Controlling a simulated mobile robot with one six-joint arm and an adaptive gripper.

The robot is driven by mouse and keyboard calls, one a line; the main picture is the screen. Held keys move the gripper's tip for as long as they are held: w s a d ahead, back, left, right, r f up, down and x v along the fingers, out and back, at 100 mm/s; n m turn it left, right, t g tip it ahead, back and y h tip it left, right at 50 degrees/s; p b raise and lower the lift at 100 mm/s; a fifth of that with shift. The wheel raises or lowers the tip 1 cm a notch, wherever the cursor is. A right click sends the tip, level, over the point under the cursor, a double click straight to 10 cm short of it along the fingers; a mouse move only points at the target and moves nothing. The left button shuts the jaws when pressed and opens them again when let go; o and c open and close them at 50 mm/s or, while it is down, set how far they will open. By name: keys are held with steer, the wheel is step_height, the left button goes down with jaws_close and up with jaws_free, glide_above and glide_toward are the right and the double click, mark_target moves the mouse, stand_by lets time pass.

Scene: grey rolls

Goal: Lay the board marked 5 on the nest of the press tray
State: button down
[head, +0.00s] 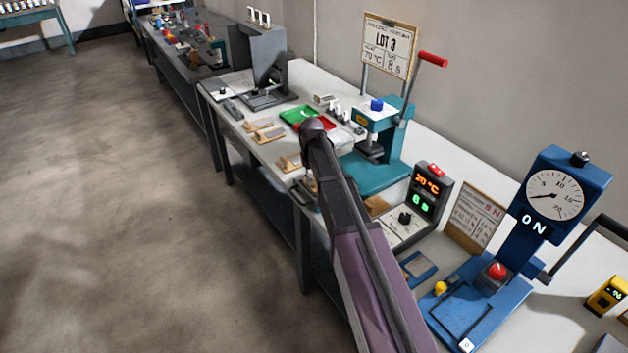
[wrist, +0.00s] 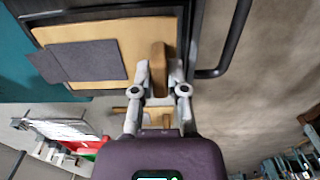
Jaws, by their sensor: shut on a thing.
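In the wrist view my gripper (wrist: 160,78) is shut on the brown wooden block at one end of a pale wooden board (wrist: 150,30). Dark grey pieces (wrist: 90,62) lie on the board. The board is over a dark-rimmed tray (wrist: 192,45) with a black loop handle (wrist: 235,40) on the right. I cannot tell whether the board rests on the tray or is just above it. No number is readable on the board. In the head view my arm hides most of the gripper and the held board. The teal press (head: 385,175) stands just right of my arm.
Other wooden boards (head: 268,135) lie near the table's front edge. Green (head: 299,115) and red trays sit behind them. A control box (head: 420,200) and a blue press (head: 480,300) stand at the right. The floor left of the table is clear.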

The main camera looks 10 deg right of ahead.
steer(key=shift+f, duration=0.2)
steer(key=c, duration=0.7)
jaws_free()
steer(key=shift+o, duration=0.2)
steer(key=shift+r, duration=0.25)
step_height(320, 180, up, 12)
steer(key=p, duration=1.2)
steer(key=shift+s, duration=0.15)
